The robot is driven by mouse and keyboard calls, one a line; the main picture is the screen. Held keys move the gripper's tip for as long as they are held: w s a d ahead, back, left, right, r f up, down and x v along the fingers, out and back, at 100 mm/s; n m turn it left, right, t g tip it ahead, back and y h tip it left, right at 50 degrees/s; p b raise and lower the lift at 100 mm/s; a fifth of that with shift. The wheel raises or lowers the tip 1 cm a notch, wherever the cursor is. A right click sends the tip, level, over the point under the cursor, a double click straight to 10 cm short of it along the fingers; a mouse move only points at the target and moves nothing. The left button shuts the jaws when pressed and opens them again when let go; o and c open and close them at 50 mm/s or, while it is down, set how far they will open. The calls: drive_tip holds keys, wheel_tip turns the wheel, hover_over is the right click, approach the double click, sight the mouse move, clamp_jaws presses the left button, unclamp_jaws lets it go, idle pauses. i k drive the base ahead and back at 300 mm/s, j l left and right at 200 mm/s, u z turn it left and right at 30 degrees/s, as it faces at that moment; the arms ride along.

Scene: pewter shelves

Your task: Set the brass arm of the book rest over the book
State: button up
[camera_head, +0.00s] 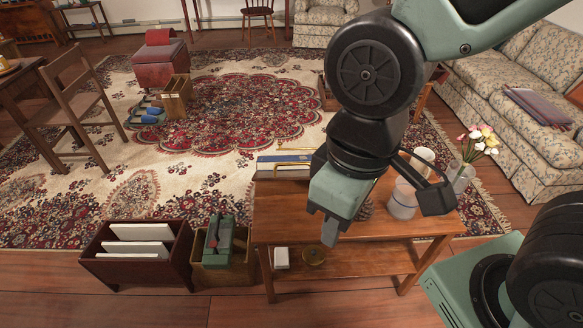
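The book rest (284,171) sits at the back left of the wooden table, partly behind my gripper's arm. It shows as low, long pale and blue-grey edges. A thin brass-coloured bar (296,149) shows along its top right; it looks like the brass arm, but its exact position over the book is too small to tell. The book cannot be told clearly from the rest. My gripper (330,231) points down over the front left of the table, in front of and right of the rest. Its fingertips are seen edge-on, and nothing shows held.
On the table's right stand a clear container (403,200), a white cup (424,158) and a flower vase (460,174). Wooden bins (118,269) stand left of the table.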

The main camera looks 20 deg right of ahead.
sight(279, 143)
drive_tip(key=i+j, duration=0.15)
drive_tip(key=j, duration=0.25)
drive_tip(key=i+j, duration=0.15)
drive_tip(key=j, duration=0.25)
drive_tip(key=i+j+z, duration=0.1)
drive_tip(key=j, duration=0.3)
drive_tip(key=i+j, duration=0.2)
drive_tip(key=j, duration=0.25)
drive_tip(key=i+j+z, duration=0.1)
drive_tip(key=j, duration=0.3)
drive_tip(key=i+j, duration=0.2)
drive_tip(key=j, duration=0.25)
drive_tip(key=i+j, duration=0.1)
drive_tip(key=j, duration=0.3)
drive_tip(key=i+j+z, duration=0.1)
drive_tip(key=j, duration=0.35)
